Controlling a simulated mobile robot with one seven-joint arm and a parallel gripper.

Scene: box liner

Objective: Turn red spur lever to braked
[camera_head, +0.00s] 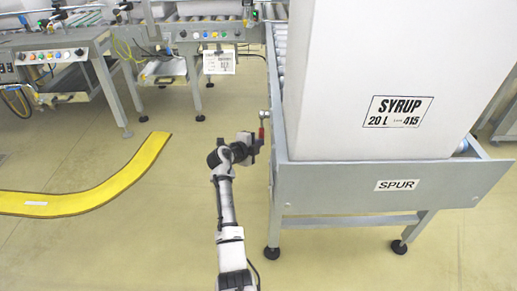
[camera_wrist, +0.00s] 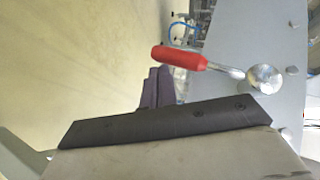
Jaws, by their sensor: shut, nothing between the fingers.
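The spur lever's red handle (camera_head: 262,134) is at the left side of the spur conveyor, hanging below its silver pivot (camera_head: 265,115) in the head view. In the wrist view the red handle (camera_wrist: 180,58) points left from a metal stem and round pivot (camera_wrist: 264,78) on the grey side panel. My gripper (camera_head: 255,143) is beside the handle in the head view. In the wrist view its dark fingers (camera_wrist: 158,86) are together and empty, just below the handle in the picture. I cannot tell whether they touch it. No braked marking is readable.
The spur conveyor (camera_head: 395,188) carries a large white syrup box (camera_head: 385,70) to the right of my arm. A yellow curved floor strip (camera_head: 110,190) lies to the left. Control benches (camera_head: 55,45) stand behind.

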